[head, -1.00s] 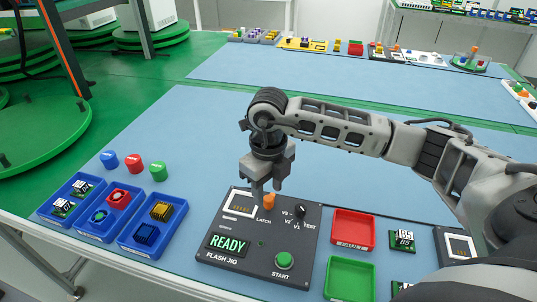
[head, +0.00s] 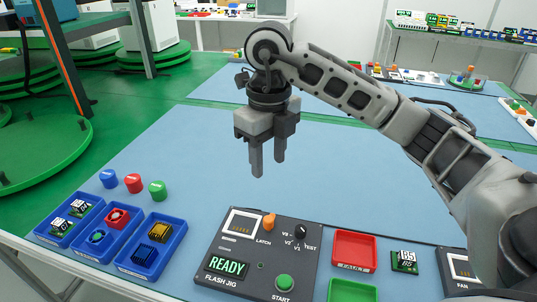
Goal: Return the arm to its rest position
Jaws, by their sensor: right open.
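My right arm comes in from the right, and its gripper (head: 268,158) hangs pointing down above the blue table mat (head: 330,180). The gripper is open and empty, with a narrow gap between its two fingers. It is raised above and behind the dark flash jig (head: 205,278), apart from it. The jig has an orange latch knob (head: 268,221), a black selector knob (head: 300,231), a green start button (head: 284,282) and a lit READY display (head: 227,266). My left gripper is not in view.
Blue trays (head: 178,255) with boards, fans and heatsinks stand at the left, with blue, red and green caps (head: 133,183) behind them. Red (head: 372,252) and green (head: 350,292) trays and a board (head: 404,261) lie right of the jig. The mat behind the jig is clear.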

